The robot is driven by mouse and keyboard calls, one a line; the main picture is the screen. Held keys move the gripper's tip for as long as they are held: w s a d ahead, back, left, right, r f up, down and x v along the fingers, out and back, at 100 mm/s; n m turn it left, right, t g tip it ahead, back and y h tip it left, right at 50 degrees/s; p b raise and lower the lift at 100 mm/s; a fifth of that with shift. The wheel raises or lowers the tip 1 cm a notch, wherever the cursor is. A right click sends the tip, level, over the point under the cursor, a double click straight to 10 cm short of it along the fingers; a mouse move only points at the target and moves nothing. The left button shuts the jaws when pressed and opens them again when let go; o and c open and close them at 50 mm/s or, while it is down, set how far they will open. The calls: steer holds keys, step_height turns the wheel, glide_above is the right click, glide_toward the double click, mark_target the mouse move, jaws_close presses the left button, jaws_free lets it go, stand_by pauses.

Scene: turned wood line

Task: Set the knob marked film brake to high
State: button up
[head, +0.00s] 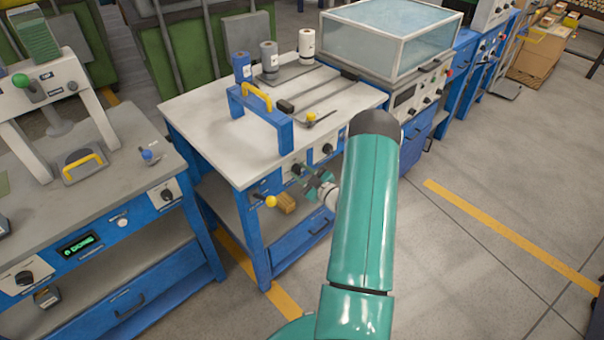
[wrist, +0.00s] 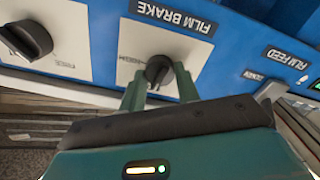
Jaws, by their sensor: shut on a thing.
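The knob marked film brake (wrist: 158,68) is a dark round knob with a raised grip, on a white plate under the label FILM BRAKE, which appears upside down in the wrist view. My gripper (wrist: 161,75) has its two green fingers on either side of this knob and is shut on it. The small setting words on the plate are partly hidden or too small to read, so I cannot tell which setting the knob points to. In the head view, my gripper (head: 318,184) is at the blue front panel of the white-topped table.
Another dark knob (wrist: 26,40) sits on the plate to the left in the wrist view. The film feed label (wrist: 291,56) is to the right. In the head view, a yellow-balled lever (head: 271,201) is close left of my gripper. The floor at right is clear.

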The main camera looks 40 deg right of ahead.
steer(key=shift+s+f+m, duration=0.1)
steer(key=shift+s+m, duration=0.05)
steer(key=shift+m, duration=7.75)
steer(key=o, duration=1)
steer(key=shift+d, duration=0.1)
steer(key=s, duration=1.3)
steer(key=shift+s+d, duration=0.15)
steer(key=shift+s, duration=0.2)
